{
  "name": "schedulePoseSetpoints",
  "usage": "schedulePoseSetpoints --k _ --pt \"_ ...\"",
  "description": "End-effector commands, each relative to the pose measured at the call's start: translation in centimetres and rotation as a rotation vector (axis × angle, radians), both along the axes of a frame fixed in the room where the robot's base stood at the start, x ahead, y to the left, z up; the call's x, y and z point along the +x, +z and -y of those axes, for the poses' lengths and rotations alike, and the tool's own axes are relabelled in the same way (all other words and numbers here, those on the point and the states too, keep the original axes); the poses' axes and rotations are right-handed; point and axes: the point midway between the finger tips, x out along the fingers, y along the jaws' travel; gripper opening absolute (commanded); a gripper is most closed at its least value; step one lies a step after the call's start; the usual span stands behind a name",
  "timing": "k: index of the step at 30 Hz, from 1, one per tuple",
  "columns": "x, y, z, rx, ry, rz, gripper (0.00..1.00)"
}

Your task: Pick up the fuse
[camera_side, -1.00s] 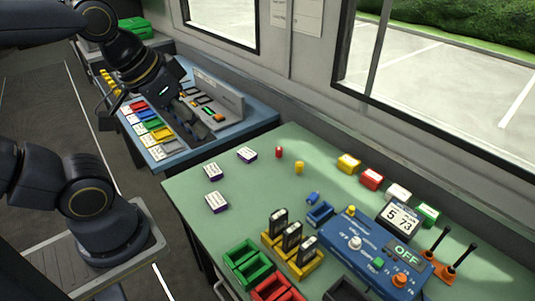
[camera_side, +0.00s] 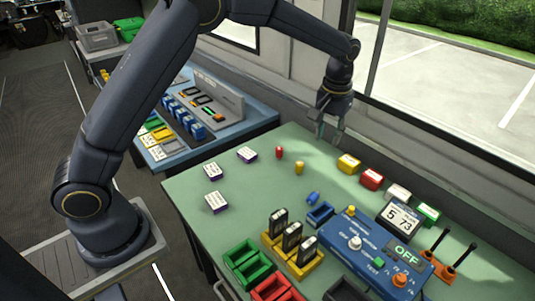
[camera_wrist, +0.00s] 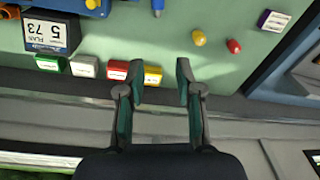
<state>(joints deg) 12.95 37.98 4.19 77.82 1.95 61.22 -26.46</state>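The small capsule-shaped pieces on the green table look like fuses: a red one (camera_side: 279,152), a yellow one (camera_side: 299,167) and a blue one (camera_side: 312,198) lying by a blue tray. I cannot tell which one the task means. In the wrist view, the yellow one (camera_wrist: 199,38) and the red one (camera_wrist: 233,46) lie beyond my gripper (camera_wrist: 160,72), to the right. My gripper (camera_side: 328,130) is open and empty. It hangs over the far edge of the green table, beside the wall, apart from the fuses.
A row of coloured blocks, yellow (camera_side: 348,163), red (camera_side: 372,178), white (camera_side: 397,193) and green (camera_side: 427,213), lines the back edge. A blue control box (camera_side: 370,250), coloured trays and white-topped labelled blocks (camera_side: 216,202) stand nearer. The table's left part is mostly clear.

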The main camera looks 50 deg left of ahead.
Motion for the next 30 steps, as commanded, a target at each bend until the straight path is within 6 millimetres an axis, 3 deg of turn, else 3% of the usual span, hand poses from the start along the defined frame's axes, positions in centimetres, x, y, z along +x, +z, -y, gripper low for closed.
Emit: schedulePoseSetpoints --k 1,3,8,18,30 --pt "-0.1 -2.0 0.4 0.009 -0.009 -0.032 0.35" --pt "-0.6 -3.9 0.7 0.019 -0.017 -0.068 0.35" --pt "-1.1 -6.4 1.0 0.026 -0.029 -0.095 0.35" --pt "-1.3 -14.1 0.3 0.025 -0.027 -0.094 0.35" --pt "-1.4 -18.4 0.0 0.025 -0.028 -0.093 0.35"
